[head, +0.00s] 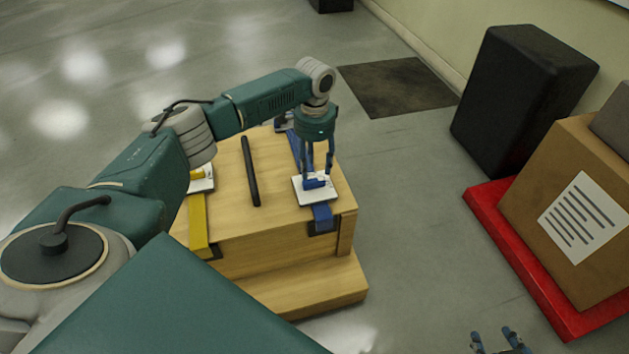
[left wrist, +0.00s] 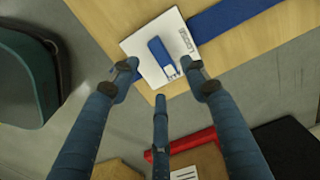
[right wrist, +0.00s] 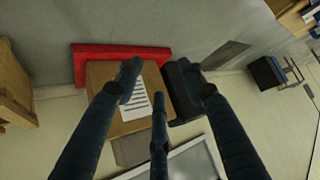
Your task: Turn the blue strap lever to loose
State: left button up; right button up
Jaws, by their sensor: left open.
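The blue lever (head: 315,183) sits on a white plate (head: 303,199) on top of the wooden crate, over the blue strap (head: 322,217). My left gripper (head: 317,178) points down above the lever. In the left wrist view its open fingers (left wrist: 160,78) stand apart, with the lever just beyond their tips. I cannot tell whether any finger touches it. My right gripper (right wrist: 159,68) is open and empty, away from the crate.
The wooden crate (head: 235,228) also carries a black bar (head: 250,170) and a yellow strap (head: 198,225) with another plate, partly hidden by my left arm. At right stand a cardboard box (head: 545,190) on a red base (head: 490,215) and a black case (head: 520,95).

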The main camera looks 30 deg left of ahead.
aim_at(315, 182)
pick_arm(q)
notch_tip(315, 182, down, 6)
jog(key=shift+r+b, duration=0.1)
jog(key=shift+b, duration=0.75)
jog(key=shift+f, duration=0.2)
pick_arm(e)
jog(key=w+a+r+t+y, duration=0.1)
jog(key=w+a+r+t, duration=0.2)
jog(key=w+r+t, duration=0.2)
jog(key=shift+w+r+t, duration=0.3)
jog(key=shift+w+r, duration=0.9)
jog(key=shift+r, duration=1.05)
pick_arm(q)
grip_shut()
